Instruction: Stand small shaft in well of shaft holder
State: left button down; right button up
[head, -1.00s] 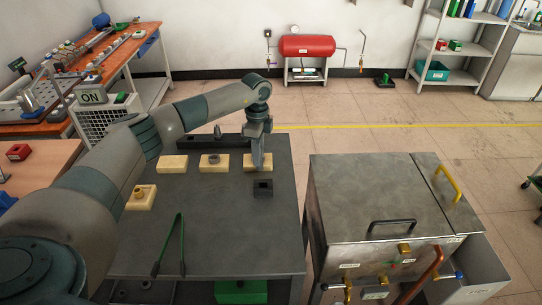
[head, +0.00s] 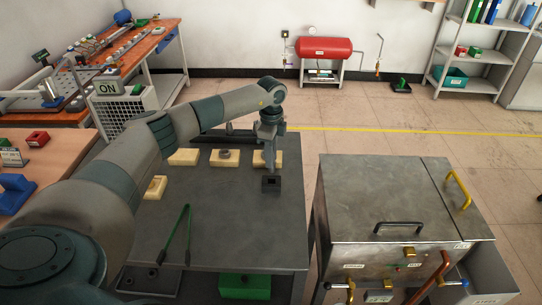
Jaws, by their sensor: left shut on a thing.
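The shaft holder appears to be the small dark block (head: 271,185) with a square well in its top, near the right edge of the grey table. My left gripper (head: 269,160) comes in from the left and points straight down just above and behind this block. It is shut on a thin piece, which I take to be the small shaft; the fingers and arm mostly hide it. I cannot tell whether its lower end is inside the well or above it. My right gripper is not in view.
Pale blocks (head: 183,158) stand along the table (head: 230,225), one with a grey ring (head: 225,154). A dark bar lies behind them. Green tongs (head: 178,232) lie in front. A metal heater cabinet (head: 385,200) stands right of the table, across a narrow gap.

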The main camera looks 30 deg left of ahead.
pick_arm(q)
jog(key=shift+f+b, duration=0.4)
jog(key=shift+f, duration=0.4)
jog(key=shift+f+b, duration=0.75)
jog(key=shift+f, duration=0.55)
dwell(0.5)
dwell(0.8)
jog(key=shift+f, duration=0.4)
